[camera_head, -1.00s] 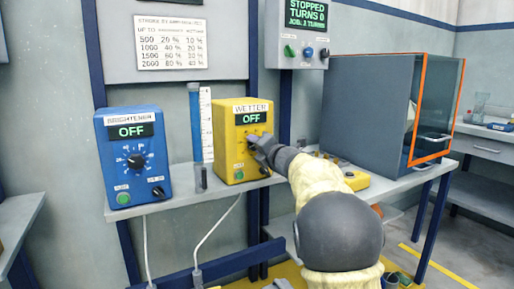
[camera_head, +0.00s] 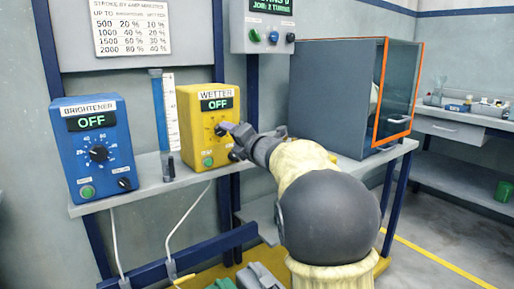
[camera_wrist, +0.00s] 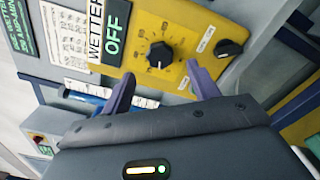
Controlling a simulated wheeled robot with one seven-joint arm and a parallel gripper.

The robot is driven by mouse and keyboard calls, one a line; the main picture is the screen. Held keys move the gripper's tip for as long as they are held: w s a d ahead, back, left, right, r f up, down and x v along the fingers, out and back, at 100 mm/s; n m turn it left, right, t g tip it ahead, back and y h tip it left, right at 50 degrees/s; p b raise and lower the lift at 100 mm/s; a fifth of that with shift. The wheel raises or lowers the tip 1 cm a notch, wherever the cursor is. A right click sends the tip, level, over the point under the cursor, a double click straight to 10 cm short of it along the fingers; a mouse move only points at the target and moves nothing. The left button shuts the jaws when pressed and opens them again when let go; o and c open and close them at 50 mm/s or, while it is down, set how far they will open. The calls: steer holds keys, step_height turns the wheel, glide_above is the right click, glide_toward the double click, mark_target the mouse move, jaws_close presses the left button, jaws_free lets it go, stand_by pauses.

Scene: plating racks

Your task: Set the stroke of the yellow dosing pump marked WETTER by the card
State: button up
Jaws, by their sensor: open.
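The yellow WETTER pump (camera_head: 190,130) stands on the shelf with its display reading OFF. Its black stroke dial (camera_wrist: 160,54) shows in the wrist view, with a smaller black knob (camera_wrist: 228,48) beside it. A green button (camera_head: 208,162) is low on its front. My gripper (camera_wrist: 160,78) is open in front of the pump face, fingers on either side of the dial's lower side in the picture; I cannot tell whether they touch it. In the head view my gripper (camera_head: 232,132) partly hides the dial. The stroke card (camera_head: 130,28), with rows of amp-minutes and percentages, hangs above.
The blue BRIGHTENER pump (camera_head: 92,150), reading OFF, stands to the left on the shelf (camera_head: 135,190). A control box (camera_head: 262,32) hangs above. A grey cabinet with an orange-framed door (camera_head: 325,85) stands right.

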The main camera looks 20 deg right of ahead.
steer(key=p+v, duration=0.1)
steer(key=v, duration=1.1)
